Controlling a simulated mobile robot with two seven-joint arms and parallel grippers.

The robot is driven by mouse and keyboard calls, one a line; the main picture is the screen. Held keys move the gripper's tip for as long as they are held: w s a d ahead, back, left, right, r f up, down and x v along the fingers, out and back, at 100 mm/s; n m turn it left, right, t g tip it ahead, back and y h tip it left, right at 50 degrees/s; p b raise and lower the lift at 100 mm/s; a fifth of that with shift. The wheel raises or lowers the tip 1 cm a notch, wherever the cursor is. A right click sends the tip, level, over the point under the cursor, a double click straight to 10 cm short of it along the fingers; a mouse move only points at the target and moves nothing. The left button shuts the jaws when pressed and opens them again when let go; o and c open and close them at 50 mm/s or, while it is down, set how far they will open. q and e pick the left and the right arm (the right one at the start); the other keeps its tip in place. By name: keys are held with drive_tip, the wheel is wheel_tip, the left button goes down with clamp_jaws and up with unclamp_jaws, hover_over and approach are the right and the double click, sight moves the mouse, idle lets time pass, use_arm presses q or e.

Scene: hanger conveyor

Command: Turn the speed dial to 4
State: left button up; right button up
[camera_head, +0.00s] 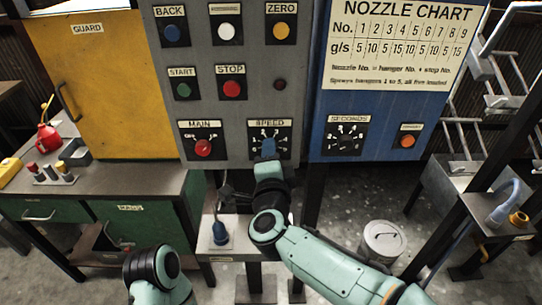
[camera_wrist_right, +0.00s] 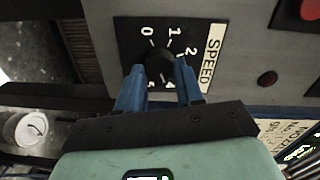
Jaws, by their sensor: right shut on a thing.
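The speed dial (camera_head: 268,133) sits on the grey control panel under a SPEED label. In the right wrist view it is a round black knob (camera_wrist_right: 159,62) on a black plate with white numbers 0, 1 and 2 readable. The lower numbers are partly covered by my fingers. My right gripper (camera_head: 268,148) reaches up to the dial from below, and its blue fingers (camera_wrist_right: 160,74) are shut on the knob, one on each side. I cannot tell which number the knob points to.
The MAIN switch (camera_head: 203,147) with a red knob is left of the dial, and the SECONDS dial (camera_head: 346,137) is on the blue panel to the right. The STOP button (camera_head: 231,88) is above. A small shelf (camera_head: 233,248) stands below the panel, left of my right arm.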

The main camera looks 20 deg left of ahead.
idle(0.3)
drive_tip(key=o, duration=1)
drive_tip(key=shift+o, duration=0.2)
drive_tip(key=shift+s, duration=0.1)
drive_tip(key=v, duration=1.3)
drive_tip(key=shift+s, duration=0.1)
